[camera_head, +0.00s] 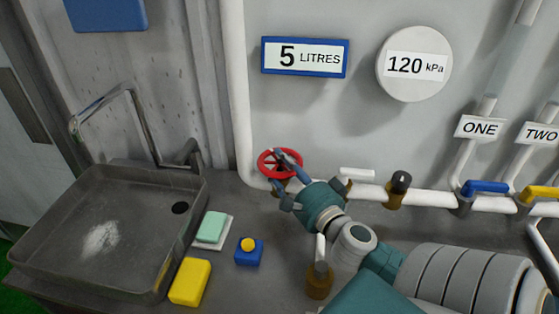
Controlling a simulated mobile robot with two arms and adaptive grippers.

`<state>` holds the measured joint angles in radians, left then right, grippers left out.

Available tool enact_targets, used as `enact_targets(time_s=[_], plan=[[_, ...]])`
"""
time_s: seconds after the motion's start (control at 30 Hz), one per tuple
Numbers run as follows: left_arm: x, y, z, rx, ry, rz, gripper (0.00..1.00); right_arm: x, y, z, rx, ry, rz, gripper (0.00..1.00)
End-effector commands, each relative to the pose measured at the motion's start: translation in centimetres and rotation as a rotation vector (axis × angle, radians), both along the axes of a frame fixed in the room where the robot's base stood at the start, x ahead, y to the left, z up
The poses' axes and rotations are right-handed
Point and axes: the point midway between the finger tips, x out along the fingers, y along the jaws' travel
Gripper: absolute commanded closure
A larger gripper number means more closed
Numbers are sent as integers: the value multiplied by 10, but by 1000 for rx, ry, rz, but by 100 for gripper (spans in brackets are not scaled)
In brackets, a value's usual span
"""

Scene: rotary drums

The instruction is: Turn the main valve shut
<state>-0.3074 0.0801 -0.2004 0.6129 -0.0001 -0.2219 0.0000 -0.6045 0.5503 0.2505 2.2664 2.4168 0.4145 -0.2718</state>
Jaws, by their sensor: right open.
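The main valve is a red handwheel (264,164) on the white pipe at the foot of the grey wall. My right gripper (280,172) is at the wheel with its blue-grey fingers apart. One finger lies over the wheel's upper right part and the other is below its lower edge. The fingers and palm hide part of the wheel and its mount. I cannot tell whether the fingers touch the rim. My left gripper is not in view.
The pipe carries a black-knobbed fitting (400,183), a blue lever (485,187) and a yellow lever (541,193). A brass fitting (319,282) stands close to my right arm. A sink (150,285), sponge (190,281), soap (213,226) and blue button box (249,257) are at left.

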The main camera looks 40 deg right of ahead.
Motion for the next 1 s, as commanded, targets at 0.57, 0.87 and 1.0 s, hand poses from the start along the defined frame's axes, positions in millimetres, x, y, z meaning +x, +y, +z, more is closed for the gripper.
enact_targets(time_s=[0.57,0.87,1.0], plan=[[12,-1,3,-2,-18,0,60,14,-3,0,-1,1,0,78],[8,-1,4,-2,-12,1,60,14,-3,0,1,1,-5,100],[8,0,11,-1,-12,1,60,14,-3,2,3,0,-34,100]])
